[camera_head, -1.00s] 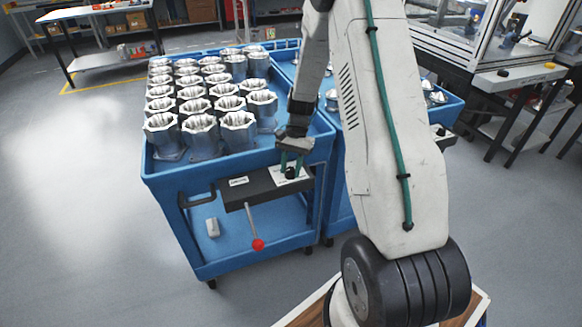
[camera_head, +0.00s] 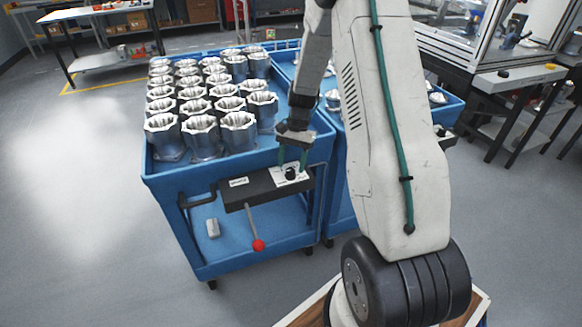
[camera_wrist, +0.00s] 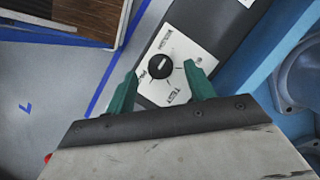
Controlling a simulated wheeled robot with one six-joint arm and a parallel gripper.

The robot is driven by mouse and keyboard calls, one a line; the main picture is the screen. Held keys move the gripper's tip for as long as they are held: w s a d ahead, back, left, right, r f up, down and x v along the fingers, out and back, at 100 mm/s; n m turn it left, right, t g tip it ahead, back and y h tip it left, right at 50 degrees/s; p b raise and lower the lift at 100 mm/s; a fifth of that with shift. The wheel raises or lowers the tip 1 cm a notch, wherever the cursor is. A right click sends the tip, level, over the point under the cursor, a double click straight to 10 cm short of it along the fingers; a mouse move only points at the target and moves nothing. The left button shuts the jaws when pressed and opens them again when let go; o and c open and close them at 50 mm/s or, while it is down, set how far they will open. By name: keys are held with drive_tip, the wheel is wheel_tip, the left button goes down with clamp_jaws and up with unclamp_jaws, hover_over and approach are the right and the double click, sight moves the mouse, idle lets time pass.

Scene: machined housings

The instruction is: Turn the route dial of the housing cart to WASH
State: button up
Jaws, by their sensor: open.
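The route dial (camera_wrist: 159,67) is a round black knob with a pale line, on a white label plate (camera_wrist: 181,47) with small words around it. In the head view the dial (camera_head: 291,174) sits on the dark panel of the blue housing cart (camera_head: 160,185). My gripper (camera_head: 292,166) is open, its green fingers just above the dial, one to each side. In the wrist view the fingertips appear left and right of the knob, apart from it.
Rows of metal housings (camera_head: 203,135) stand on the cart's top. A lever with a red ball (camera_head: 258,245) hangs from the panel, with a black handle (camera_head: 198,200) to its left. Another blue cart (camera_head: 445,108) stands right behind my arm. The floor at left is clear.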

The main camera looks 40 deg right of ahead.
drive_tip(key=v, duration=0.5)
drive_tip(key=shift+d+r, duration=0.15)
drive_tip(key=shift+r, duration=0.2)
